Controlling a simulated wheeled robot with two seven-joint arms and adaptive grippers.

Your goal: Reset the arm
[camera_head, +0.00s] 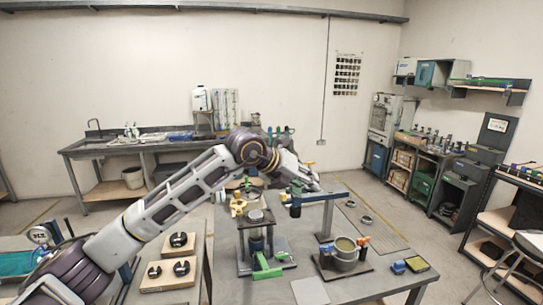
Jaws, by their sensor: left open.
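My left arm (185,195) comes in from the lower left and reaches over the middle table. It bends at a dark joint, and its far end points down to the right. My left gripper (298,186) is open near a grey post with a horizontal bar (325,197), which has a blue part at its left end. The fingertips are small here, and I cannot tell whether they touch the bar or blue part. My right gripper is not in view.
A round-topped device with green parts (262,270) and a grey pot on a plate (345,258) stand on the middle table. Small blue and yellow pieces lie at its right. A wooden block with black knobs (168,274) lies on the left table. A bench (85,147) lines the back wall.

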